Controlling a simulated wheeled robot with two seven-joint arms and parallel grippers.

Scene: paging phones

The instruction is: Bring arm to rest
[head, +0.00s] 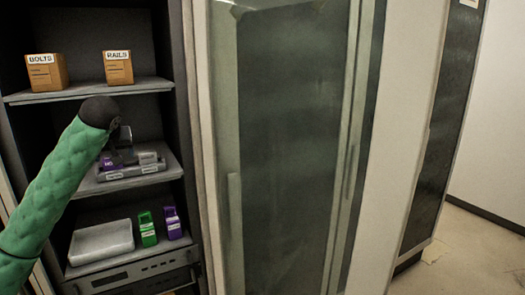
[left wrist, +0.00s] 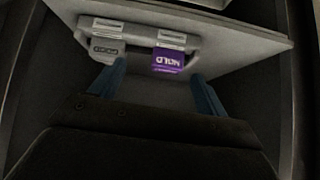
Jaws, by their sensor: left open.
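My left arm in its green sleeve reaches into the open cabinet at the middle shelf in the head view. My left gripper (head: 120,153) is dark and partly hidden behind the wrist. In the left wrist view its two blue fingers (left wrist: 158,78) stand apart with nothing clearly held between them. Beyond the fingertips is a grey holder (left wrist: 136,30) on the shelf, with a purple unit (left wrist: 167,61) and a grey unit (left wrist: 106,50) in it. The fingertips appear close to these units; touching or not I cannot tell. My right gripper is not in view.
A BOLTS box (head: 47,73) and a RAILS box (head: 118,68) stand on the upper shelf (head: 85,92). Below are a grey tray (head: 100,242), a green device (head: 147,229) and a purple device (head: 172,223). A glass-fronted cabinet (head: 295,140) stands right; floor (head: 470,255) is clear at far right.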

